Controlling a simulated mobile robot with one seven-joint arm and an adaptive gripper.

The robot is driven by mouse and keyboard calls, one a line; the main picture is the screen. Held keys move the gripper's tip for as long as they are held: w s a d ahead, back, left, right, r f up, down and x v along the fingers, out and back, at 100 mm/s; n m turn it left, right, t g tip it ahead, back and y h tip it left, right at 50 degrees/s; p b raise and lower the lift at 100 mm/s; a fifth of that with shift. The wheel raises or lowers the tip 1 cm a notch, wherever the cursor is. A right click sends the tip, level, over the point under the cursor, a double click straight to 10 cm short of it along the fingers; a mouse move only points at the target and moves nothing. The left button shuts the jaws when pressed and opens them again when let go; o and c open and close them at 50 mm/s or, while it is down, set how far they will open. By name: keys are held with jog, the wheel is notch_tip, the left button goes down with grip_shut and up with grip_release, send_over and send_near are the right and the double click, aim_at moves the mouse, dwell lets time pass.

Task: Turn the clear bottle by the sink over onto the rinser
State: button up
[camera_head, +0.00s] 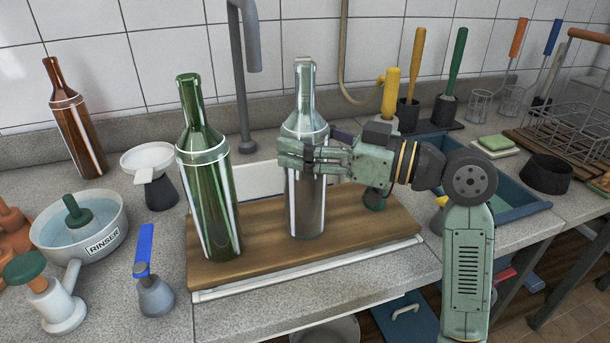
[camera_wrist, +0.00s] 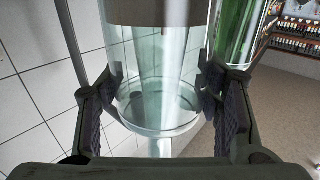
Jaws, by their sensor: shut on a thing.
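The clear bottle (camera_head: 306,203) stands upright on the wooden board beside the sink in the head view. My gripper (camera_head: 306,158) is shut around its upper body, just below the shoulder, coming from the right. In the wrist view the clear bottle (camera_wrist: 158,100) fills the space between my two fingers. The rinser (camera_head: 84,232), a round pale basin with a green knob in its middle and a "RINSER" label, sits at the far left of the counter. I cannot tell whether the bottle's base touches the board.
A green bottle (camera_head: 209,180) stands close left of the clear one on the wooden board (camera_head: 350,220). Brushes and a wire rack (camera_head: 570,120) are at right.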

grip_shut()
dwell(0.3)
jog(key=shift+r, duration=0.15)
